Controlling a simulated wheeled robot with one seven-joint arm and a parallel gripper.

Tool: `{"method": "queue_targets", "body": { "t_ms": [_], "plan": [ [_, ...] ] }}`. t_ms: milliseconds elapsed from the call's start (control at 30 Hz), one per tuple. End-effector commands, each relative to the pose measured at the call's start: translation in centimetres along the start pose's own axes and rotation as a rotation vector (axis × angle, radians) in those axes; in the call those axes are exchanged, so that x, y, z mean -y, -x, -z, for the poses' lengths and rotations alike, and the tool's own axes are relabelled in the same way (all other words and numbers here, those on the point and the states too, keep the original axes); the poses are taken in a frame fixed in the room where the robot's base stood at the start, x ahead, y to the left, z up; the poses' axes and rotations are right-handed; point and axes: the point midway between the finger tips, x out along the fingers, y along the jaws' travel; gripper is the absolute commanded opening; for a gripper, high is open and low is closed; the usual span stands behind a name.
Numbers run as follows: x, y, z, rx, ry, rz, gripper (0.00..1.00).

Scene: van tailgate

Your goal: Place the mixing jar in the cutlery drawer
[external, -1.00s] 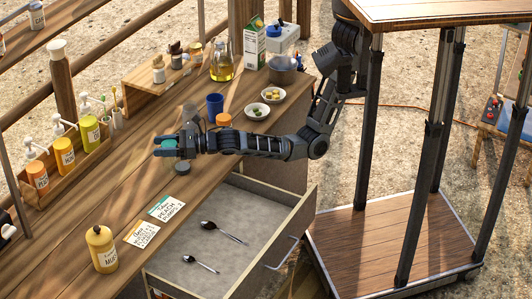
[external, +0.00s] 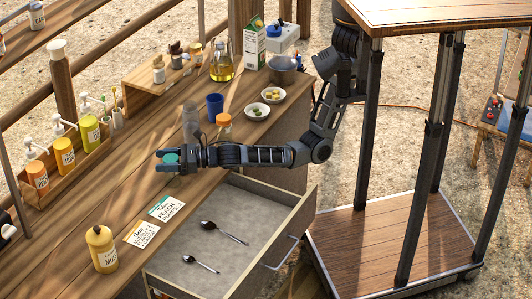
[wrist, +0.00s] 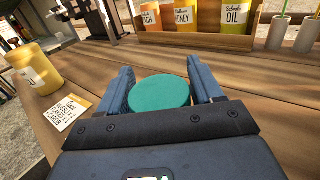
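A round teal top (wrist: 160,92) sits between the two fingers of my gripper (wrist: 163,88) in the wrist view. It looks like the lid of the mixing jar; its body below is hidden. Both fingers are against its sides. In the external view the teal top (external: 171,157) shows at my gripper (external: 168,160), over the wooden counter near the drawer's far-left corner. How high it is above the counter is hard to tell. The cutlery drawer (external: 240,260) is pulled open below and right of my gripper, with two dark spoons (external: 222,232) (external: 200,264) on its grey floor.
A clear glass vessel (external: 191,118), an orange-capped bottle (external: 223,127) and a blue cup (external: 215,107) stand behind my gripper. A mustard bottle (external: 101,249) and two label cards (external: 166,208) (external: 141,234) lie to the front left.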

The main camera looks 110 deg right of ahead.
Motion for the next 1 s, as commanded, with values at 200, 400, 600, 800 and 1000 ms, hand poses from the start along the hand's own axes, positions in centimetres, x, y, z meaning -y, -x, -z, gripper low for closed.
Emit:
{"method": "queue_targets", "body": {
  "t_ms": [200,400,600,800,1000],
  "plan": [
    [0.0,0.0,0.0,0.000,0.000,0.000,0.79],
    [0.0,0.0,-0.3,0.001,-0.001,0.000,0.79],
    [0.0,2.4,-0.1,0.000,0.002,-0.002,0.79],
    [0.0,6.6,-0.2,0.000,0.001,-0.002,0.79],
    [0.0,10.1,-0.2,-0.001,0.000,-0.002,0.79]
  ]
}}
